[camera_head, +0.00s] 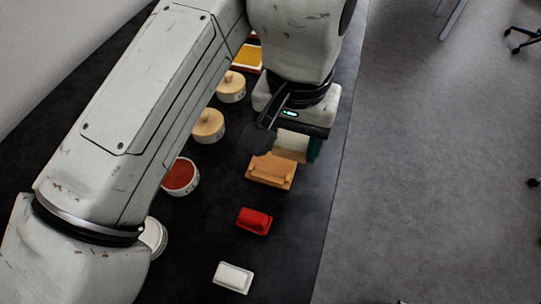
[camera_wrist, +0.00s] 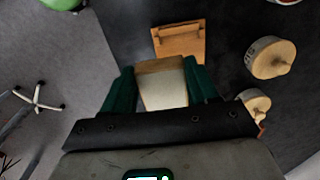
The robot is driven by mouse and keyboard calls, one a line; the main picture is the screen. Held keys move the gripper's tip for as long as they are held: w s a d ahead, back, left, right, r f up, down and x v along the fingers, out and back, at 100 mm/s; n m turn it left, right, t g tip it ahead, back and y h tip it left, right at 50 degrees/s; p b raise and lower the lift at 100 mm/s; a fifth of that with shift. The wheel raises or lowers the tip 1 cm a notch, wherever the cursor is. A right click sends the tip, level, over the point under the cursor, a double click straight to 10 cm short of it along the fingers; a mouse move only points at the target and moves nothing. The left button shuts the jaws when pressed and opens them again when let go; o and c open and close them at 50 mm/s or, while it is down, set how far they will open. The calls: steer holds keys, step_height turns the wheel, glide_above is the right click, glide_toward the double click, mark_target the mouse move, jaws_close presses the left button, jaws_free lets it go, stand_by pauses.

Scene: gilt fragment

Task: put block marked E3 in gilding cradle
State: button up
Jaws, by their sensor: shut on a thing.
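A block (camera_wrist: 162,88), pale cream with a tan end, sits between the green fingers of my gripper (camera_wrist: 161,84). My gripper is shut on it. In the head view the block (camera_head: 292,142) shows below the wrist, partly covered by my gripper (camera_head: 297,147). No E3 mark is legible. An orange-tan wooden holder with raised ends, apparently the gilding cradle (camera_head: 270,172), lies on the dark table just nearer than the block. It also shows beyond the block in the wrist view (camera_wrist: 179,43). Its visible bed looks empty. I cannot tell the block's height above the table.
A red block-like piece (camera_head: 254,221) and a white one (camera_head: 233,277) lie nearer on the table. Left are a red-topped round pot (camera_head: 181,177) and two tan-lidded jars (camera_head: 208,125) (camera_head: 231,88). A yellow tray (camera_head: 247,57) is far back. The table's right edge is close.

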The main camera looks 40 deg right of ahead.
mark_target(275, 148)
steer(key=w+f, duration=0.1)
steer(key=w+a+f, duration=0.1)
steer(key=f, duration=0.1)
steer(key=shift+w+a+f, duration=0.15)
steer(key=shift+f, duration=0.05)
steer(key=shift+w+a+f+b, duration=0.1)
steer(key=shift+w+f+b, duration=0.1)
steer(key=shift+f, duration=0.75)
steer(key=shift+w+a+f+b, duration=0.1)
steer(key=shift+f+b, duration=0.1)
steer(key=shift+f, duration=0.7)
steer(key=shift+f, duration=0.1)
steer(key=o, duration=1.1)
steer(key=shift+o, duration=0.2)
step_height(275, 148, up, 12)
steer(key=p, duration=0.1)
steer(key=shift+p, duration=0.35)
